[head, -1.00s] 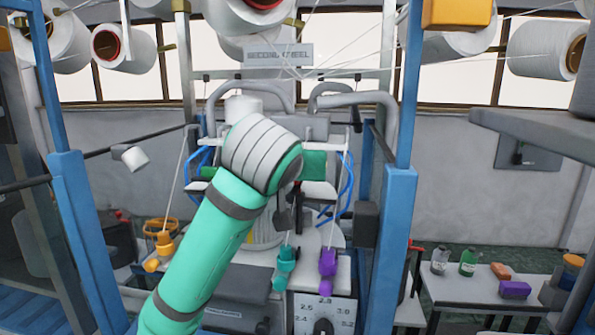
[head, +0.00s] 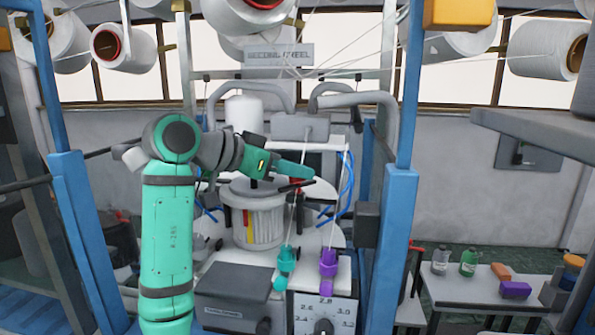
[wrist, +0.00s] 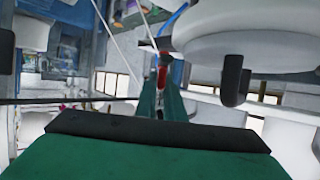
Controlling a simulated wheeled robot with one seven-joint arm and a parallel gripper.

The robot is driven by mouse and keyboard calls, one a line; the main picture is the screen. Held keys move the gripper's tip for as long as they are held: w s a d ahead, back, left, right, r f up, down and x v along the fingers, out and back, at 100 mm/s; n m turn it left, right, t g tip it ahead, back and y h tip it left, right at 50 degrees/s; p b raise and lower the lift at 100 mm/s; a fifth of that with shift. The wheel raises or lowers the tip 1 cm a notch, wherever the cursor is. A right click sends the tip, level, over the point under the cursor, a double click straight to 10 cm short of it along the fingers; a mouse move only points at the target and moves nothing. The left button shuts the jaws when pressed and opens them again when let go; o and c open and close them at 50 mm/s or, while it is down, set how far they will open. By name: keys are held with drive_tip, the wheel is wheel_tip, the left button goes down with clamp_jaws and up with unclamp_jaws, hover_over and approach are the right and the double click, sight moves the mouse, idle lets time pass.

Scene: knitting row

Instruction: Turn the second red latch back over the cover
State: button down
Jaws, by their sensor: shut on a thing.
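My gripper (head: 297,180) reaches from the left over the knitting machine in the head view. In the wrist view its two teal fingers (wrist: 162,105) are closed together on a small red latch (wrist: 163,72). A bit of the red latch (head: 298,187) also shows in the head view, below the gripper. A large white rounded part (wrist: 235,35) is right of the fingers in the wrist view. I cannot tell whether it is the cover, or whether the latch lies over the cover.
A ribbed cylinder (head: 262,217) stands below my gripper. White threads run down to a teal holder (head: 286,262) and a purple holder (head: 328,264) in front. Blue posts (head: 388,225) bound the machine. A side table (head: 470,292) with bottles stands at right.

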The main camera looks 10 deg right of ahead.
drive_tip(key=m+g+h, duration=0.1)
drive_tip(key=m+g, duration=0.3)
drive_tip(key=g, duration=0.1)
drive_tip(key=shift+r, duration=0.15)
drive_tip(key=shift+m+g, duration=1.7)
drive_tip(key=shift+g, duration=0.1)
drive_tip(key=shift+g+y, duration=0.3)
drive_tip(key=c, duration=1.9)
unclamp_jaws()
drive_tip(key=shift+w, duration=0.1)
drive_tip(key=shift+o, duration=0.2)
drive_tip(key=shift+d, duration=0.1)
